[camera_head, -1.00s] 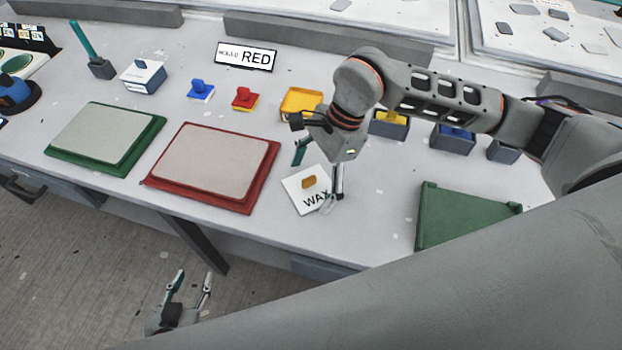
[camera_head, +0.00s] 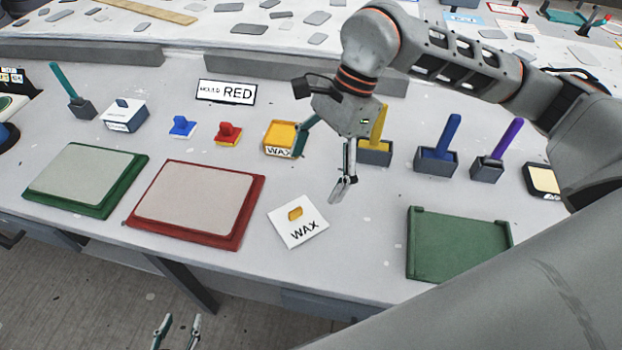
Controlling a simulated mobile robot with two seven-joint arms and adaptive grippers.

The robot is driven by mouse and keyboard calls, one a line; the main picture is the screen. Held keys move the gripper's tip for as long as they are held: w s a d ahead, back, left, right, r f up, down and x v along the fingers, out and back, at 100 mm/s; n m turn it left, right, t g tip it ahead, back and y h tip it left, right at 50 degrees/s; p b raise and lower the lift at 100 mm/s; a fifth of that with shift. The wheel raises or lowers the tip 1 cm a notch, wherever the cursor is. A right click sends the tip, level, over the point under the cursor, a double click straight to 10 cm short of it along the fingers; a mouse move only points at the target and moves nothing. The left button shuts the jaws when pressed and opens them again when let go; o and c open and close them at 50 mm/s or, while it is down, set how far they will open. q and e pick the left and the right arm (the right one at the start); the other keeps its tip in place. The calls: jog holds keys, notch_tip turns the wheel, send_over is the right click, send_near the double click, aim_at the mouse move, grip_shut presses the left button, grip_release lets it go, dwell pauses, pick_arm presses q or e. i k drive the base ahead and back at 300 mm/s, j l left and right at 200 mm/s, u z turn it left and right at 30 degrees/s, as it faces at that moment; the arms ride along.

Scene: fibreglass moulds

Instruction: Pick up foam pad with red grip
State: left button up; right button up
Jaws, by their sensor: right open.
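The foam pad with a red grip (camera_head: 228,133) sits on the worktop behind the red-rimmed mould (camera_head: 198,203), in front of the sign reading "MOULD RED" (camera_head: 226,92). A similar pad with a blue grip (camera_head: 182,127) is to its left.
A green-rimmed mould (camera_head: 86,179) is left. Holders with coloured sticks (camera_head: 437,160) and a green tray (camera_head: 458,245) are right.

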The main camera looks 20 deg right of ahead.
aim_at(227, 135)
jog(key=k+j, duration=0.25)
jog(key=k, duration=0.2)
jog(key=k+j, duration=0.3)
jog(key=k, duration=0.15)
